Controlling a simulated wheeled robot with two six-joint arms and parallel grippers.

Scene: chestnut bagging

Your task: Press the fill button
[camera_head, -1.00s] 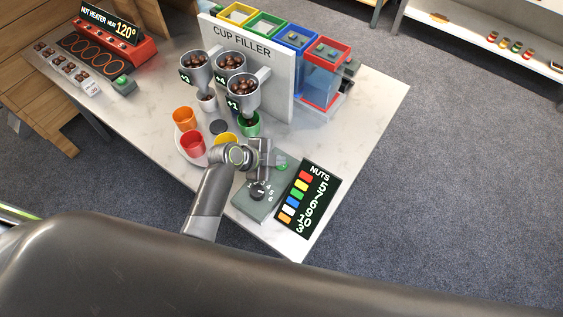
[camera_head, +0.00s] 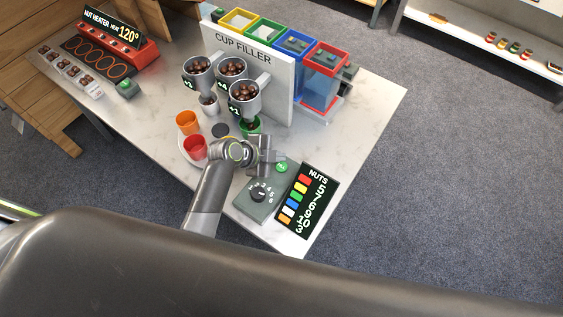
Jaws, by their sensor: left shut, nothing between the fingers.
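The green button (camera_head: 281,167) sits on the grey control box (camera_head: 256,203), which also carries a black dial (camera_head: 257,194) with numbers around it. My left gripper (camera_head: 268,161) is shut and empty. It is just left of the button in the picture, close above the box's far end; I cannot tell whether it touches the box. The button is in plain view beside the fingers. My right gripper is not in view.
The cup filler (camera_head: 243,46) stands behind, with nut-filled hoppers (camera_head: 244,95). Orange (camera_head: 187,122), red (camera_head: 195,147) and green (camera_head: 250,126) cups stand close to my left arm. The nuts board (camera_head: 306,200) lies right of the box. A red heater (camera_head: 117,47) is far left.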

